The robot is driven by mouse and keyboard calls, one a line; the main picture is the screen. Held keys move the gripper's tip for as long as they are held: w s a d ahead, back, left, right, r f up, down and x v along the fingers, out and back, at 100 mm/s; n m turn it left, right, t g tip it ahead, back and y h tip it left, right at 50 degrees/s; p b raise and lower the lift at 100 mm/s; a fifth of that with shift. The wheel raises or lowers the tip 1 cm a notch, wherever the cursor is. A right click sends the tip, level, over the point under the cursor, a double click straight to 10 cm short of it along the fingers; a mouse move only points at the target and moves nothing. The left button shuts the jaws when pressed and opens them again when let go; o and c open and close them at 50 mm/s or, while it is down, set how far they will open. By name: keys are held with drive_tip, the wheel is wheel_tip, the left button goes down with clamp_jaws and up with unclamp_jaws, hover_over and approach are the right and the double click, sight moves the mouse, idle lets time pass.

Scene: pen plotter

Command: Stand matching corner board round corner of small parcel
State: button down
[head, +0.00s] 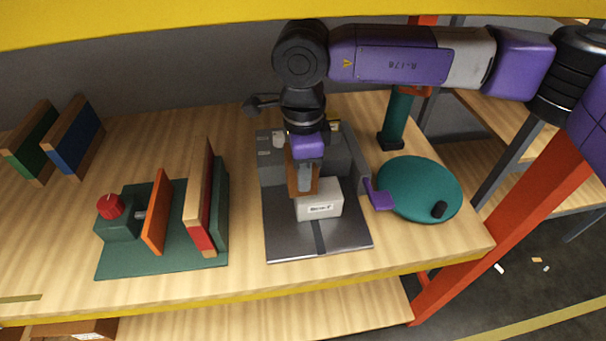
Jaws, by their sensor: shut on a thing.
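The small parcel (320,203), a white box with a printed label, sits on a grey metal plate (290,238) at the middle of the table. My gripper (305,180) points down just behind and over the parcel's left rear part. It is shut on a brown corner board (291,180), which is upright close to the parcel's left end. The gripper hides part of the board, and I cannot tell whether the board touches the parcel or the plate.
Left of the plate, a green fixture (120,262) has a red knob (110,206), an orange plate (157,212) and a red-edged board (208,205). Green (30,145) and blue (78,137) boards stand back left. A teal disc (415,185) is at right. Front table is clear.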

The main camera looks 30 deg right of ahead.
sight(303, 194)
drive_tip(key=shift+f+b, duration=3.5)
drive_tip(key=shift+f, duration=0.8)
drive_tip(key=shift+s+f+b, duration=0.15)
drive_tip(key=shift+f+b, duration=0.7)
drive_tip(key=shift+f, duration=0.1)
drive_tip(key=shift+s+f+b, duration=0.15)
drive_tip(key=shift+f+b, duration=0.7)
drive_tip(key=shift+f, duration=0.05)
drive_tip(key=c, duration=1.4)
unclamp_jaws()
drive_tip(key=r, duration=0.7)
drive_tip(key=r+p, duration=0.1)
drive_tip(key=r, duration=0.3)
drive_tip(key=shift+w+a+r, duration=0.1)
drive_tip(key=shift+w+r, duration=0.15)
drive_tip(key=shift+r, duration=0.1)
